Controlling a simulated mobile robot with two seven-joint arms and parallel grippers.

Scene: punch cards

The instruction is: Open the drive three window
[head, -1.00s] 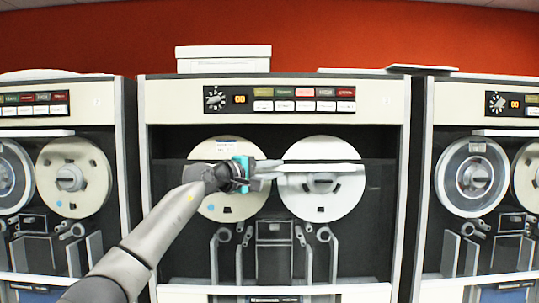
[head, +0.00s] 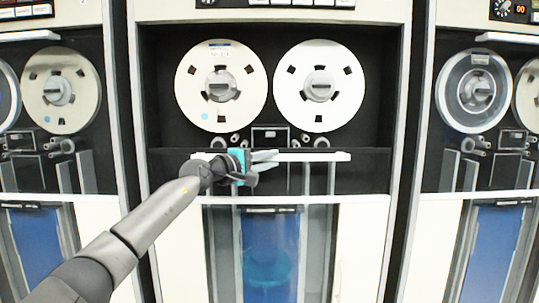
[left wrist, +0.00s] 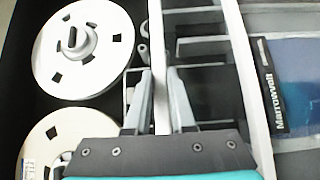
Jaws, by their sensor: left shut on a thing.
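The middle tape drive (head: 163,250) fills the centre of the head view, its upper reel bay showing two pale reels. Its window's white handle bar (head: 318,156) lies level just below the reels, above the cabinet's white cross ledge. The clear pane itself is hard to see; a faint edge runs level with the bar. In the left wrist view the bar (left wrist: 156,45) runs between the two grey fingers (left wrist: 160,103). My right gripper is out of view.
Similar drives stand close on the left (head: 92,215) and right (head: 450,240); the right one's white window bar (head: 505,37) is above its reels. The left reel (head: 190,75) and right reel (head: 345,95) sit above my gripper. A blue-lit lower panel (head: 270,250) is below.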

